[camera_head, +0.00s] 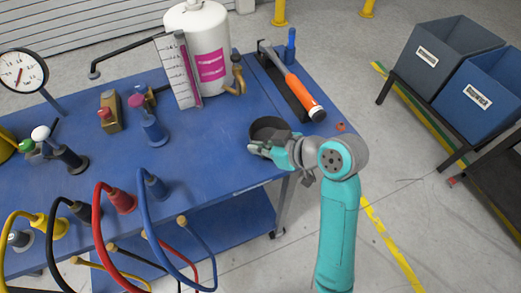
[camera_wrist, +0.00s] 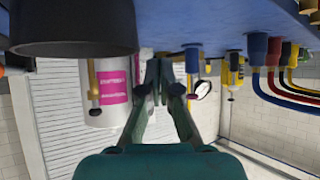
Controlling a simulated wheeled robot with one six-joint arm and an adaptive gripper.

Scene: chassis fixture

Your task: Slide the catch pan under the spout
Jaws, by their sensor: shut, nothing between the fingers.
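The catch pan is a dark round pan (camera_head: 268,124) on the blue table near its right front corner. It also shows large at the upper left of the upside-down wrist view (camera_wrist: 70,35). The spout is a brass tap (camera_head: 238,80) low on the white tank (camera_head: 205,50) with a pink label; it also shows in the wrist view (camera_wrist: 94,82). My gripper (camera_head: 254,149) is at the pan's near side in the head view, partly covering it. In the wrist view its fingertips (camera_wrist: 162,70) are together and empty, beside the pan. I cannot tell whether they touch it.
An orange-handled hammer (camera_head: 300,90) lies in a dark tray right of the tank. A ruled scale (camera_head: 178,70) stands at the tank's left. Plugs with coloured cables (camera_head: 120,203) crowd the table's left. Table between pan and tap looks clear. Bins (camera_head: 447,60) stand right.

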